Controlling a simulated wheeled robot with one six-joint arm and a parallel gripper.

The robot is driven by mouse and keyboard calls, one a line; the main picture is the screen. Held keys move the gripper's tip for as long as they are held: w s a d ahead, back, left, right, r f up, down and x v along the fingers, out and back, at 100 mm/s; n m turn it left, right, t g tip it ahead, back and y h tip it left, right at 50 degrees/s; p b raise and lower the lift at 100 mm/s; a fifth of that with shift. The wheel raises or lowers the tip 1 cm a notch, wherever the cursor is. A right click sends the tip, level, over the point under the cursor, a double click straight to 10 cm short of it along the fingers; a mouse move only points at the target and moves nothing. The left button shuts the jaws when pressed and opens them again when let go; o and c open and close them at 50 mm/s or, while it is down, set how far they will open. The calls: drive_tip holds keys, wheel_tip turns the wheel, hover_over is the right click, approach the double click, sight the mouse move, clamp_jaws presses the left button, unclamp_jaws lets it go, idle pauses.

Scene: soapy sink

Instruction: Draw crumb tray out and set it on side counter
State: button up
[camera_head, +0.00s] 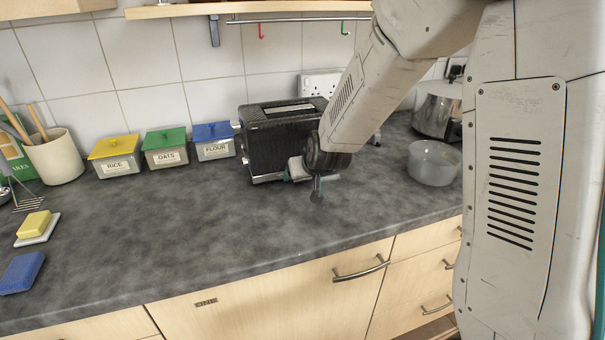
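The toaster (276,140) is a dark, ribbed box standing on the counter near the tiled wall. I cannot make out its crumb tray; the toaster's right end is partly hidden behind my arm. My gripper (307,183) is low at the toaster's front right corner, just above the counter. A pale part of it is against or very near the toaster's lower edge, and a dark finger points down. I cannot tell whether it touches anything or how far its fingers are apart. The grey mottled side counter (190,230) is bare in front of the toaster.
Left of the toaster stand boxes labelled FLOUR (215,150), OATS (167,157) and RICE (117,167). A clear bowl (434,163) and steel pot (437,108) stand right.

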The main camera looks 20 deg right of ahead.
drive_tip(key=shift+w+f, duration=0.15)
drive_tip(key=c, duration=1.1)
drive_tip(key=shift+o, duration=0.2)
drive_tip(key=shift+a, duration=0.1)
